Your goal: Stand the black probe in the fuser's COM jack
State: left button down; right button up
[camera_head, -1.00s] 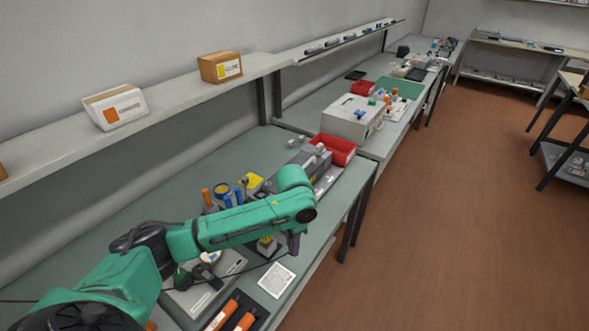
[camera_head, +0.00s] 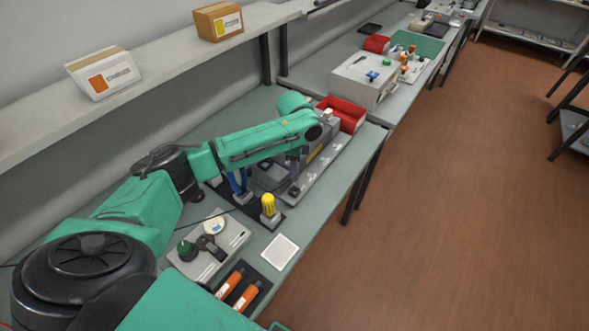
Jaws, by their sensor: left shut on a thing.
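My left gripper (camera_head: 294,178) points down over the grey fuser unit (camera_head: 325,158), at the near end of its long light-grey base. It is shut on the black probe, which is small and mostly hidden by the fingers; a thin black lead runs from the gripper's area back to the left. I cannot make out the probe's tip or whether it touches the fuser. A small dark spot shows on the base at the gripper, but I cannot tell whether it is the COM jack. My right gripper is out of view.
A red bin (camera_head: 346,113) stands behind the fuser. The bench's right edge is close.

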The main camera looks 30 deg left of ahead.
pick_arm(q)
jog(key=shift+s+f+b, duration=0.1)
jog(key=shift+f+b, duration=0.65)
jog(key=shift+f, duration=0.05)
jog(key=shift+f+b, duration=0.9)
jog(key=shift+b, duration=0.1)
jog(key=shift+f, duration=1.35)
jog(key=shift+r+p, duration=0.1)
jog(key=shift+p, duration=0.2)
jog(key=shift+p, duration=0.55)
jog(key=shift+f, duration=0.2)
